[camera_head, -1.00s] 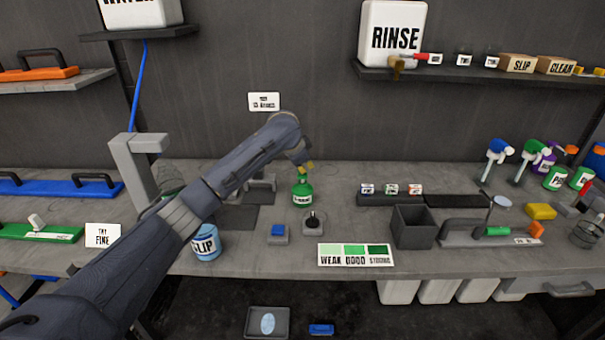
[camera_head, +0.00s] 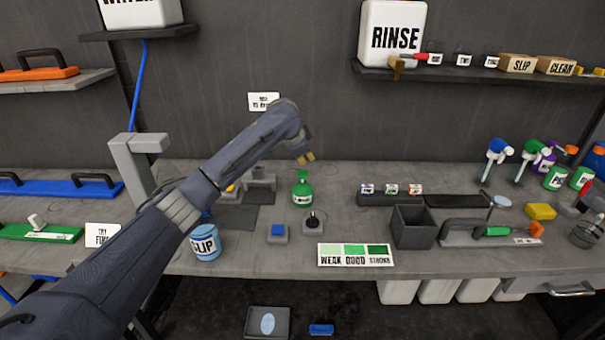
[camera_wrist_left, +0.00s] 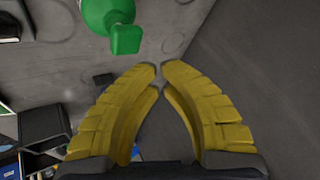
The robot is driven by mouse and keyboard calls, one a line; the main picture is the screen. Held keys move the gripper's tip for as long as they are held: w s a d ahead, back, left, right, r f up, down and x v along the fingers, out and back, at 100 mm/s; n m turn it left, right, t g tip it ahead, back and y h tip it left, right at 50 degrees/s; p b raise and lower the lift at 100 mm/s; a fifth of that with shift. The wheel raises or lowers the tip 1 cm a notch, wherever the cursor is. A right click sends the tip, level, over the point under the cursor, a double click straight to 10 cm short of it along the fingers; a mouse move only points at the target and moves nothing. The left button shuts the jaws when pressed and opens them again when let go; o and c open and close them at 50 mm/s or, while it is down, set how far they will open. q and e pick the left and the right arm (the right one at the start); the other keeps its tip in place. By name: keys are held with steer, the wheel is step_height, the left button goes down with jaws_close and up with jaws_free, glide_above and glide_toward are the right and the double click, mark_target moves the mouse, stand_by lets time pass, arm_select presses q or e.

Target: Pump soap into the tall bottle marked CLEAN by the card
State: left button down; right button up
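A green pump bottle (camera_head: 302,192) with a white label stands on the bench; its pump head (camera_head: 303,174) is on top. My left gripper (camera_head: 306,157) is just above the pump head, apart from it, fingers pointing down. In the left wrist view its yellow fingers (camera_wrist_left: 160,67) meet almost tip to tip with nothing between them, and the green bottle (camera_wrist_left: 100,14) with its nozzle (camera_wrist_left: 126,39) is beyond them. A card reading WEAK GOOD STRONG (camera_head: 355,255) lies at the bench front. I cannot make out a tall bottle marked CLEAN. My right gripper is not in view.
A blue SLIP tub (camera_head: 205,243) stands beside my left forearm. A blue-topped block (camera_head: 278,233) and a black-knobbed block (camera_head: 313,222) sit before the pump bottle. A dark open bin (camera_head: 412,227) is to the right. Spray bottles (camera_head: 497,150) stand at the back right.

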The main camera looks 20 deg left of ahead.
arm_select(q)
steer(key=shift+r, duration=1.65)
stand_by(0.6)
steer(key=c, duration=2.1)
jaws_free()
jaws_close()
steer(key=r+m, duration=0.1)
steer(key=m, duration=0.4)
steer(key=r+m, duration=0.1)
steer(key=m, duration=0.5)
steer(key=r+m, duration=0.1)
steer(key=m, duration=0.5)
steer(key=shift+a+r+y, duration=0.25)
steer(key=shift+r+y, duration=0.05)
steer(key=shift+r, duration=0.1)
